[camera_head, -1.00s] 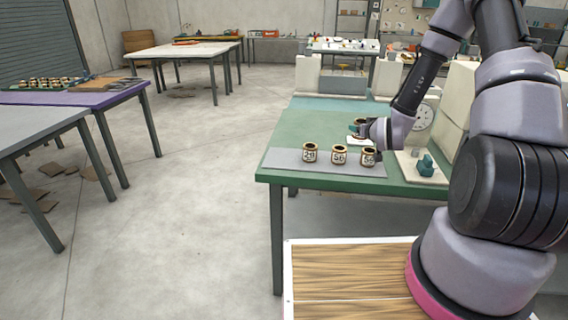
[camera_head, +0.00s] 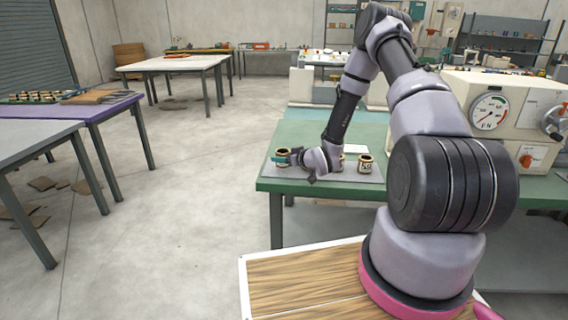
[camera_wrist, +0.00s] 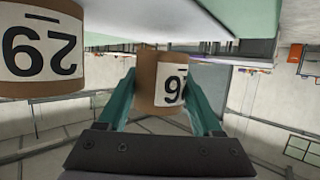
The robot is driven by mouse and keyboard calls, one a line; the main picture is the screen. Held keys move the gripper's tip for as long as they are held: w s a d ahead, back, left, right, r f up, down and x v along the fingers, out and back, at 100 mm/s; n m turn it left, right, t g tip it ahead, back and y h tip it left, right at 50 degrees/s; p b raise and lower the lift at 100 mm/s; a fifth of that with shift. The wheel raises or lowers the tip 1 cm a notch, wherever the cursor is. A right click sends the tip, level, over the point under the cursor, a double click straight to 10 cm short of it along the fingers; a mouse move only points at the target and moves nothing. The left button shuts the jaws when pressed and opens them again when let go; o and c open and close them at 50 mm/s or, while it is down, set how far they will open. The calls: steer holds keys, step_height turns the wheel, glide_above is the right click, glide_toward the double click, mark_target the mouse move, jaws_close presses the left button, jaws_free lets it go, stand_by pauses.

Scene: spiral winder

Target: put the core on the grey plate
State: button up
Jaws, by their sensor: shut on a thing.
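The held core (camera_wrist: 164,75) is a brown tube with a white numbered label, upside down in the wrist view. My gripper (camera_wrist: 160,82) is shut on it, one teal finger on each side. In the head view, this core (camera_head: 282,157) is at the left end of the grey plate (camera_head: 349,176). I cannot tell whether its base touches the plate. A second core (camera_wrist: 40,48) stands beside it in the wrist view, apart from it. In the head view, another core (camera_head: 365,163) stands on the plate's right part; my gripper (camera_head: 292,157) and wrist hide the middle.
The plate lies on a green-topped bench (camera_head: 270,184). A white card (camera_head: 355,149) lies behind the cores. A cream machine with a dial (camera_head: 490,112) stands to the right. Open floor lies left of the bench.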

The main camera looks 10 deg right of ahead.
steer(key=shift+f, duration=1.1)
steer(key=shift+f, duration=0.2)
steer(key=o, duration=1.3)
steer(key=shift+o, duration=0.2)
steer(key=shift+d, duration=0.1)
steer(key=shift+r, duration=0.1)
